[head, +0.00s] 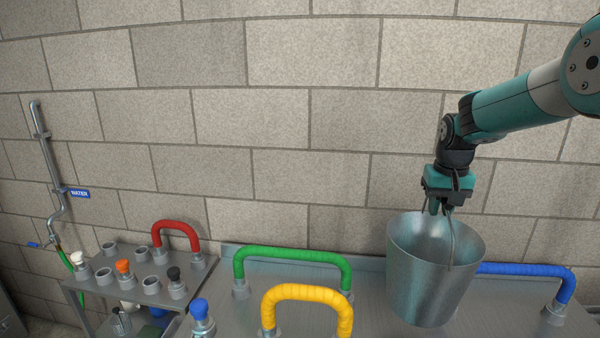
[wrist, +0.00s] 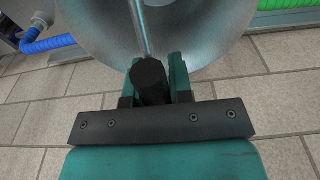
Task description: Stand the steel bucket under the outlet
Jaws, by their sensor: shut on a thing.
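The steel bucket (head: 430,285) hangs upright from my gripper (head: 440,211) at the right of the head view, over the steel table. My gripper is shut on the bucket's handle, a dark grip on a thin wire bail. In the wrist view my gripper (wrist: 152,75) holds this dark grip between its fingers, and the bucket's grey inside (wrist: 200,30) shows beyond it. The bucket looks empty where I see inside. I cannot tell how far its bottom is above the table. No outlet can be made out for certain.
Green (head: 290,256), yellow (head: 305,294) and blue (head: 525,270) hoses arch over the steel table (head: 375,313). A blue-capped fitting (head: 200,312) stands at its left. A rack (head: 140,278) with sockets, caps and a red hose (head: 178,228) is at left, beside a wall pipe marked WATER (head: 80,193).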

